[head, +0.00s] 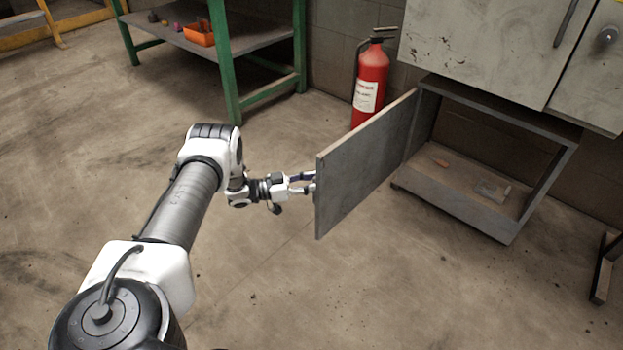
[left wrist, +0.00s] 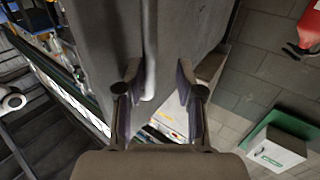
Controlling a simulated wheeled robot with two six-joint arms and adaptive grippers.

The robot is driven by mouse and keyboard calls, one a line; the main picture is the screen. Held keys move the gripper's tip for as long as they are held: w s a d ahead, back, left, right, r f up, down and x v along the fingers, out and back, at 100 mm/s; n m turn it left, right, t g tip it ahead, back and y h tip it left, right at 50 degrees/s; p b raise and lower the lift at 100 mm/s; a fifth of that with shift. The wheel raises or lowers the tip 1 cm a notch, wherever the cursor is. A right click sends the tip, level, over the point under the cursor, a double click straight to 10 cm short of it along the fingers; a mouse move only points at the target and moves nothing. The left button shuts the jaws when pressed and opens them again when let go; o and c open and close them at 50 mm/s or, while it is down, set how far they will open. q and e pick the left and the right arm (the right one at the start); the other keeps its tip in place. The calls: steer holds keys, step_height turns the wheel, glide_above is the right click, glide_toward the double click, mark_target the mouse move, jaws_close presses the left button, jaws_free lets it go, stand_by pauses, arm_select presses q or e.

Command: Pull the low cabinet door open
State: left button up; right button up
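The low cabinet (head: 470,208) stands at the right with its grey door (head: 362,168) swung wide open, jutting out toward the left. My left gripper (head: 312,183) is at the door's outer face near its free edge; the door partly hides the fingertips. In the left wrist view, the door panel (left wrist: 100,45) fills the upper middle, with a pale bar handle (left wrist: 149,50) on it. The two fingers (left wrist: 160,98) are spread apart. The handle's end lies between them, closer to the left finger, with a clear gap to the right one. My right gripper is not in view.
A red fire extinguisher (head: 370,82) stands by the wall behind the door. A green-framed bench (head: 230,60) holds an orange bin (head: 199,34). An upper cabinet (head: 490,45) hangs above the low one. Small items (head: 492,190) lie inside the low cabinet. Floor in front is clear.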

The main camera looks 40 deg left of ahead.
arm_select(q)
steer(key=v, duration=1.2)
